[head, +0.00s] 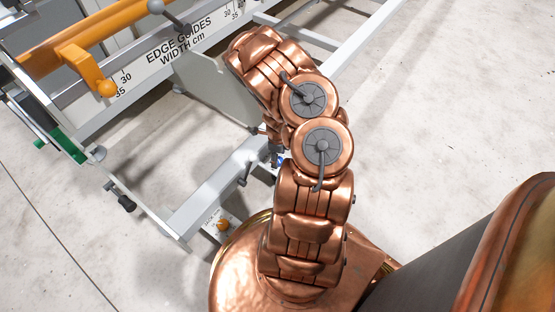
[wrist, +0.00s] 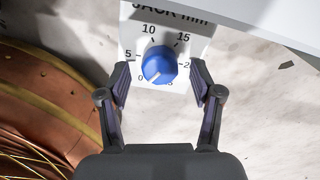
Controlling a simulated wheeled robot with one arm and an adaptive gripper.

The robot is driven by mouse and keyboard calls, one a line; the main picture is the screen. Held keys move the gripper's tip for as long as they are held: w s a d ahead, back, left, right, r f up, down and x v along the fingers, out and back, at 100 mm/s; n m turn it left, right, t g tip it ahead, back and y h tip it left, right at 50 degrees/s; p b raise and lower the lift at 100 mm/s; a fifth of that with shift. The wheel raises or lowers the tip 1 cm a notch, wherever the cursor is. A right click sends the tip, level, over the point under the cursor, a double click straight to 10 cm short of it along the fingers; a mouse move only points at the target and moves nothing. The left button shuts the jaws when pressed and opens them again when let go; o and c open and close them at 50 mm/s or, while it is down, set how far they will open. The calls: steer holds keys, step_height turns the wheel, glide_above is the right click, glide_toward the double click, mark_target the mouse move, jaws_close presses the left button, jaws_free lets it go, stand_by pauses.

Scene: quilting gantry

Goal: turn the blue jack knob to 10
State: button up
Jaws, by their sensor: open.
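The blue jack knob (wrist: 159,65) sits on a white dial plate marked JACK mm, with the numbers 0, 5, 10 and 15 readable in the wrist view. A pale pointer line on the knob points down-left, towards the 0. My gripper (wrist: 160,77) is open, with one finger on each side of the knob and a visible gap on both sides. In the head view my arm hides most of the gripper, and only a small bit of the blue knob (head: 280,161) shows.
An orange knob (head: 222,224) sits on a small plate low on the grey frame. An orange handle (head: 106,88) and the edge guides scale (head: 178,40) are at the upper left. Bare concrete floor (head: 440,110) lies to the right.

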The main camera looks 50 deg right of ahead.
steer(key=shift+f, duration=0.6)
steer(key=c, duration=1.1)
steer(key=shift+c, duration=0.2)
steer(key=shift+m, duration=0.3)
